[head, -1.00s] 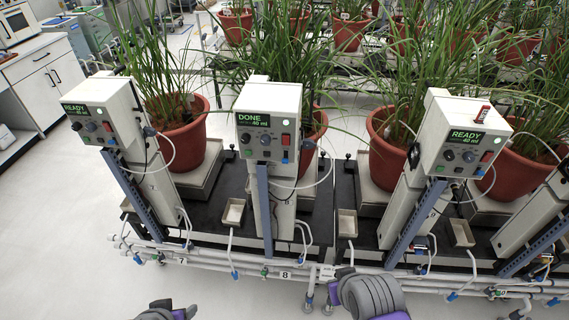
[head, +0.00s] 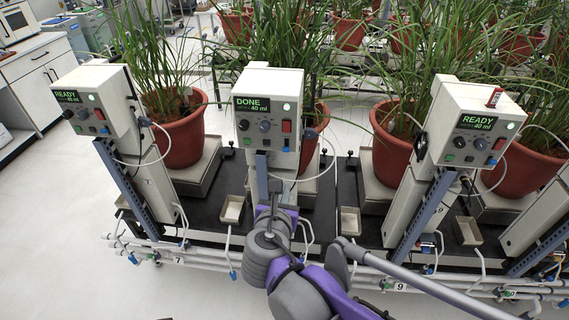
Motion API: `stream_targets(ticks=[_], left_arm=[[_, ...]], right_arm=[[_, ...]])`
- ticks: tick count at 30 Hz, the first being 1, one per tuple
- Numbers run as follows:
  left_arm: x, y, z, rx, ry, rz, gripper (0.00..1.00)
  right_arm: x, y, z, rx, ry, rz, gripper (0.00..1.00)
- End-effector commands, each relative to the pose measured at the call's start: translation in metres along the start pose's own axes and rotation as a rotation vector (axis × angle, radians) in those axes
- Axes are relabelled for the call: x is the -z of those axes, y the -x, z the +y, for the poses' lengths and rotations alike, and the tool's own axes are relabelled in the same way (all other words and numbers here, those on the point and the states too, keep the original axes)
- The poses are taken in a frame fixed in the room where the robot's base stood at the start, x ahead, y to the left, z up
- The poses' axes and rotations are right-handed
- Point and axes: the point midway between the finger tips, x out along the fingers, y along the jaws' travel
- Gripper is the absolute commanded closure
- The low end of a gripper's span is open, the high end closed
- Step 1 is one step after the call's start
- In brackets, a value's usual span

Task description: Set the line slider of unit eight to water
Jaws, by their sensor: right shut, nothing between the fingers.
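Unit eight (head: 268,107) is the middle cream control box on a post. Its screen reads DONE and 40 ml. Its front panel has dark knobs, a green button, a red switch (head: 286,126) and a small blue control (head: 286,144) under it. I cannot tell for sure which is the line slider or how it is set. My right gripper (head: 276,188) is shut and empty, below the panel in front of the post, apart from the controls. My arm hides the lower post and the pipe label. My left gripper is not in view.
Neighbouring control boxes stand left (head: 93,101) and right (head: 470,124), both reading READY. Potted plants (head: 184,136) stand behind on trays. White pipes (head: 180,252) run along the front, with small cups (head: 232,209) above.

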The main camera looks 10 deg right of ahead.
Motion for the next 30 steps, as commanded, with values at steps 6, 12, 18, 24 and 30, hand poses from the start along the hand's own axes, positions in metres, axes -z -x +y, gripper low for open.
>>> stream_targets(ticks=[6,12,18,24,30], left_arm=[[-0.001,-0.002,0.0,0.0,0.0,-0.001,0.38],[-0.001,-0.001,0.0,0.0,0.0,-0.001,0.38],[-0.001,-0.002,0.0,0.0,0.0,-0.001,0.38],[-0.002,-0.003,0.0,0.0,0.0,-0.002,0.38],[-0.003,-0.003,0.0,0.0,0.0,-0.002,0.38]], right_arm=[[-0.005,0.0,0.013,-0.019,0.1,-0.034,1.0],[-0.005,0.0,0.012,-0.018,0.097,-0.033,1.0],[-0.005,-0.011,0.011,-0.015,0.095,-0.033,1.0],[-0.006,-0.048,0.011,-0.013,0.094,-0.033,1.0],[-0.008,-0.091,0.012,-0.014,0.094,-0.033,1.0]])
